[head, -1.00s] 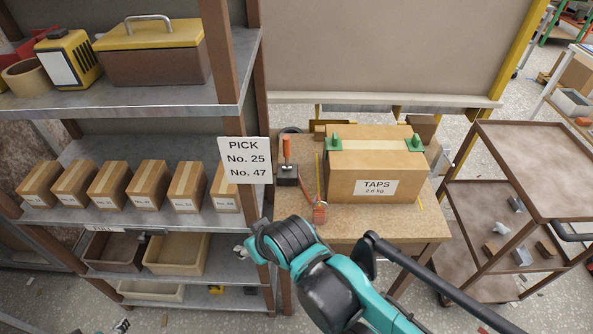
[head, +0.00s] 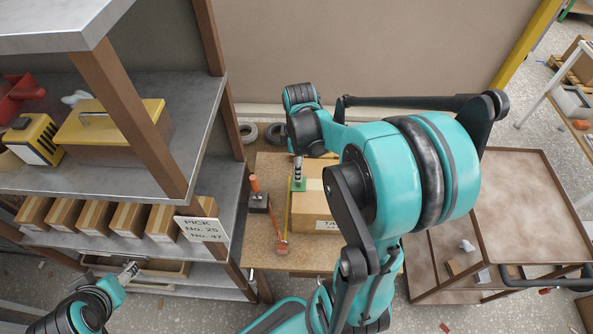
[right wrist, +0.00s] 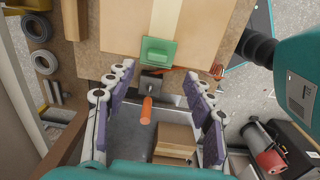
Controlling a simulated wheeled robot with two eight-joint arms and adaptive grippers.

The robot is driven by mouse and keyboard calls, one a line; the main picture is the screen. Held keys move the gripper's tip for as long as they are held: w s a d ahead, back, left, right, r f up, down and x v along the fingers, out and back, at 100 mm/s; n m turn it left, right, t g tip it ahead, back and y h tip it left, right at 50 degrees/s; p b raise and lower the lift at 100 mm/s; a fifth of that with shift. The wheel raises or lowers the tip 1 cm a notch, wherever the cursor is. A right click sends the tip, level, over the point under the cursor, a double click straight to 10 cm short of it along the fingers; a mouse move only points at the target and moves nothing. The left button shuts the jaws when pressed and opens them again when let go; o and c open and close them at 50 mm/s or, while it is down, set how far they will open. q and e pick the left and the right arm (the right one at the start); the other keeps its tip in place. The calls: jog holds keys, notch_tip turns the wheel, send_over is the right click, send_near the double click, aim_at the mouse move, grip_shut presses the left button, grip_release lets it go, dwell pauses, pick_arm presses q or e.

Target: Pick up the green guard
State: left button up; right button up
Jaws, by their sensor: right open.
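The green guard (head: 299,184) sits on the left edge of the cardboard box marked TAPS (head: 308,212). My right gripper (head: 298,170) is above the guard in the head view. In the right wrist view its fingers (right wrist: 157,74) are spread apart and empty, with the guard just beyond the gap between the tips. My left gripper (head: 129,270) is low by the shelf, too small to read. My right arm hides the box's right part.
A tool with an orange handle (head: 255,188) and an orange-red item (head: 281,247) lie on the bench left of the box. A shelf (head: 195,140) with small boxes stands left. A brown trolley (head: 520,205) stands right.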

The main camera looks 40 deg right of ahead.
aim_at(298, 184)
jog(key=f, duration=0.2)
jog(key=f+b, duration=0.1)
jog(key=f, duration=0.2)
jog(key=f+b, duration=0.1)
jog(key=f, duration=0.2)
jog(key=shift+w+d, duration=0.15)
jog(key=shift+w, duration=0.1)
jog(key=shift+r, duration=0.1)
jog(key=c, duration=1.1)
